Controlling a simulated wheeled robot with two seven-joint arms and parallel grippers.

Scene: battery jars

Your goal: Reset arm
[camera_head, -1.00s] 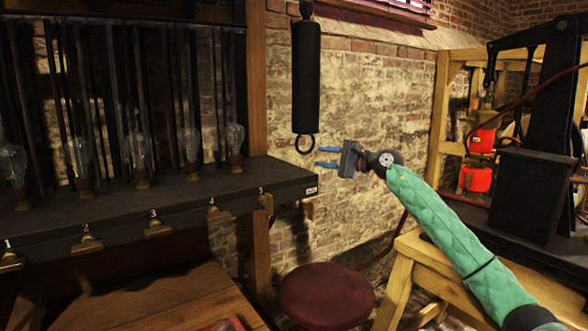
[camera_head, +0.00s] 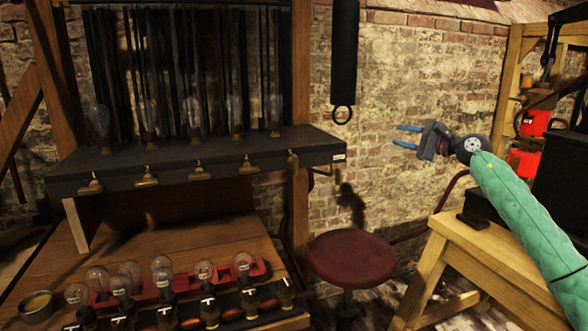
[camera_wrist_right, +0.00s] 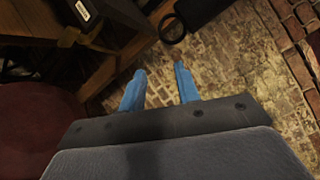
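My right gripper (camera_head: 407,137) is in the air at the right of the head view, in front of the brick wall, at the end of my green-sleeved arm. Its two blue fingers are apart with nothing between them. In the right wrist view the fingers (camera_wrist_right: 160,92) also stand apart, with only brick wall behind the gap. My left gripper is not in view.
A dark shelf (camera_head: 205,168) with bulbs and brass clips stands left of the gripper. A hanging black cylinder (camera_head: 344,55) with a ring is nearby. A red stool (camera_head: 351,258) stands below. Several bulbs fill a red rack (camera_head: 225,275) on the wooden table (camera_head: 120,248). A wooden bench (camera_head: 480,255) stands right.

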